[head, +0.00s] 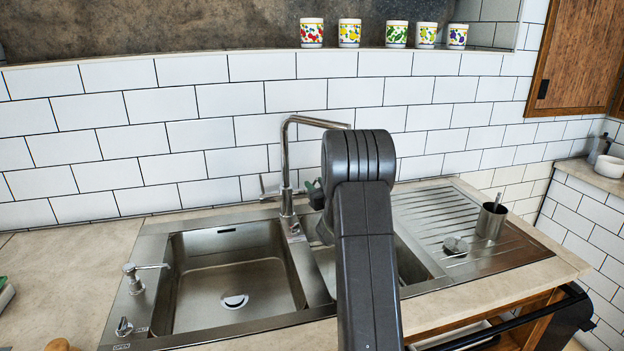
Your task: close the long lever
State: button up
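A chrome faucet (286,165) stands behind the sink, its spout reaching right. A slim lever (268,190) sticks out on the left side of its base; it looks like the long lever, but its exact angle is hard to read. My arm stands in front of the right part of the sink and hides much of the area behind it. A dark and green part of my gripper (315,190) shows just right of the faucet column. Its fingertips are mostly hidden, and I cannot tell whether it touches anything.
The steel sink (160,300) has an empty left basin and a smaller basin partly behind my arm. A soap dispenser (133,277) and a drain knob (124,327) are at left. A metal cup (491,221) stands on the right drainboard. Several patterned cups (349,33) line the ledge.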

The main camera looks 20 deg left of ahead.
jog(key=shift+x, duration=1.75)
grip_shut()
